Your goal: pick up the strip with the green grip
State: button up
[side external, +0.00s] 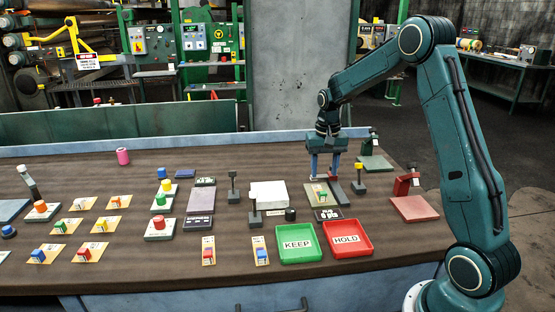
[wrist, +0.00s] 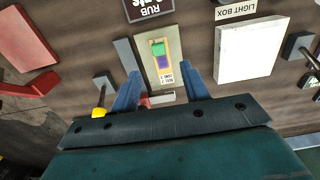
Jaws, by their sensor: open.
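A tan strip (side external: 322,199) with a green grip lies on a pale plate beneath my gripper. In the wrist view, the green grip (wrist: 158,48) stands out at the strip's far end, with a purple patch beside it and a printed label at the near end. My gripper (side external: 324,179) is open and empty above the near side of the plate. In the wrist view, its two blue fingers (wrist: 161,73) straddle the strip's line, with the green grip just beyond their tips.
A green KEEP tray (side external: 283,255) and a red HOLD tray (side external: 363,252) stand at the front. A white light box (wrist: 249,52) and a yellow-knobbed post (side external: 358,168) flank the plate. A red-based stand (side external: 414,207) is to the right.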

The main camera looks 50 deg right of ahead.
aim_at(323, 192)
jog(key=shift+f, duration=1.2)
jog(key=shift+s+a+f, duration=0.1)
jog(key=shift+s+f, duration=0.05)
jog(key=shift+f, duration=2.45)
grip_shut()
